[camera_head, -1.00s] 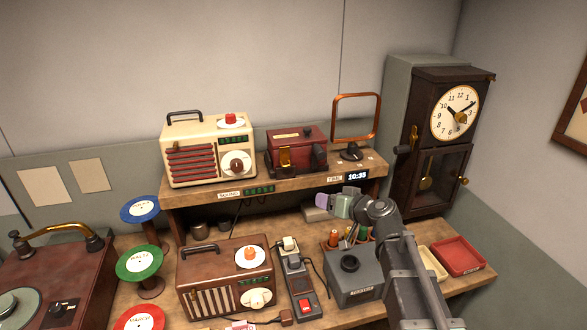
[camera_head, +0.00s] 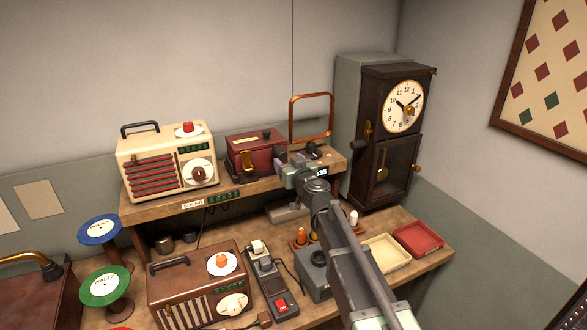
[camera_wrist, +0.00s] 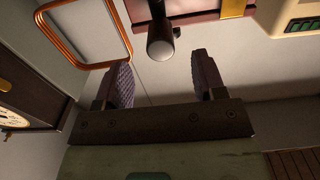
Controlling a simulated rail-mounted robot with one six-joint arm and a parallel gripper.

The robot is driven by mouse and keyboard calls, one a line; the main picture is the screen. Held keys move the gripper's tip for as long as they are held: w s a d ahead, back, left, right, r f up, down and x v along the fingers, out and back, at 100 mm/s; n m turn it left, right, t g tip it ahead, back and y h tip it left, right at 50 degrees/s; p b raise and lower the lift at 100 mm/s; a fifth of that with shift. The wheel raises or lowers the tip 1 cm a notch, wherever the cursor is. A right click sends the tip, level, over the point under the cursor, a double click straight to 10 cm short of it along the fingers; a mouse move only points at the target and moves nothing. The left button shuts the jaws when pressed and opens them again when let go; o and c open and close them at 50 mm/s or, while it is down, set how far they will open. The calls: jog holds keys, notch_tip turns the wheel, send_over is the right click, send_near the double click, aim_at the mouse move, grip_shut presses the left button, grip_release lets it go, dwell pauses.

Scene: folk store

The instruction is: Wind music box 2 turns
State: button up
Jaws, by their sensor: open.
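The music box is the dark red box (camera_head: 252,145) with a brass latch, on the raised shelf right of the cream radio. In the wrist view its edge (camera_wrist: 190,18) shows at the top, with the brass latch beside a dark cylindrical knob (camera_wrist: 160,45). My gripper (camera_head: 284,160) is at the right side of the box; the arm partly hides that side. In the wrist view my gripper (camera_wrist: 163,78) is open, its two purple ribbed pads apart. The knob appears sideways between the pads but beyond their tips; I see no contact.
A cream radio (camera_head: 168,163) stands left of the box. A copper loop frame (camera_head: 311,118) stands behind right, and a tall clock (camera_head: 385,140) farther right. Below are a brown radio (camera_head: 200,285), a power strip (camera_head: 272,282) and a red tray (camera_head: 418,238).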

aim_at(283, 157)
jog(key=shift+x, duration=3)
jog(key=c, duration=0.8)
